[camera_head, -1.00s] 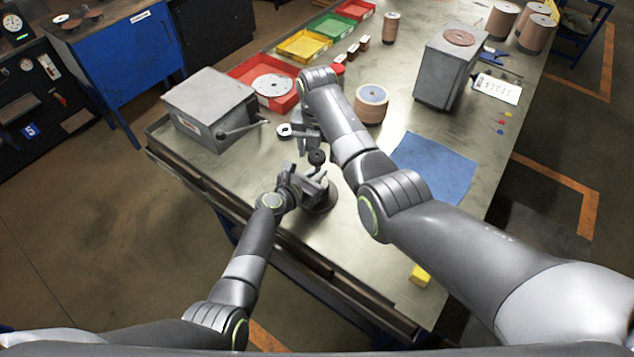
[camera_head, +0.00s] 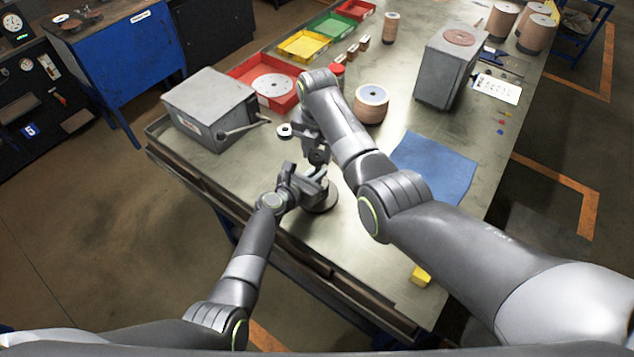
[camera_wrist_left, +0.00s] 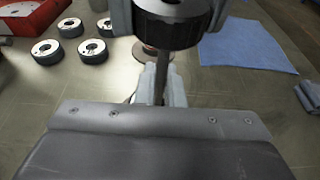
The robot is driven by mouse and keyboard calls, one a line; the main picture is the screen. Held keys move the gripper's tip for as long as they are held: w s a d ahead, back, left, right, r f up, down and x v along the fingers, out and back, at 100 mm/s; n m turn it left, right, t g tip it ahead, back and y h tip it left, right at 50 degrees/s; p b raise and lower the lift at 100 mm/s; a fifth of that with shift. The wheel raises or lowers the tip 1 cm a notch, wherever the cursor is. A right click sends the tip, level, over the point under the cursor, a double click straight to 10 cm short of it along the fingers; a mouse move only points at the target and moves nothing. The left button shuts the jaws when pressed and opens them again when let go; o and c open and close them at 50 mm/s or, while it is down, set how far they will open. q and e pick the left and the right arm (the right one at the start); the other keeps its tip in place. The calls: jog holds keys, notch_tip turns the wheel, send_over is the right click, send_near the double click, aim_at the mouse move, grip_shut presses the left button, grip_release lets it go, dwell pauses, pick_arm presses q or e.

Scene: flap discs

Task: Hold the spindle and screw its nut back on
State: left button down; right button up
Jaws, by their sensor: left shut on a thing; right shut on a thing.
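My left gripper (camera_head: 314,178) is shut on the spindle above its round dark base (camera_head: 322,198). In the left wrist view the upright metal spindle (camera_wrist_left: 160,85) stands between the fingers (camera_wrist_left: 163,90). The black knurled nut (camera_wrist_left: 172,28) is above it, in line with the spindle's top. My right gripper (camera_wrist_left: 171,15) is shut on the nut, one finger on each side; it also shows in the head view (camera_head: 318,150). I cannot tell whether the nut's thread is engaged.
A grey machine box with a lever (camera_head: 210,110) stands left. A red tray (camera_head: 262,82) holds a pale disc. A spool (camera_head: 371,103), a blue cloth (camera_head: 435,165) and a yellow block (camera_head: 421,276) lie right. Several small ring discs (camera_wrist_left: 72,28) lie nearby.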

jog(key=m, duration=2.3)
jog(key=shift+m, duration=0.4)
jog(key=m, duration=1.1)
jog(key=shift+w, duration=0.1)
jog(key=m, duration=1.4)
jog(key=shift+d+f, duration=0.1)
jog(key=m, duration=1)
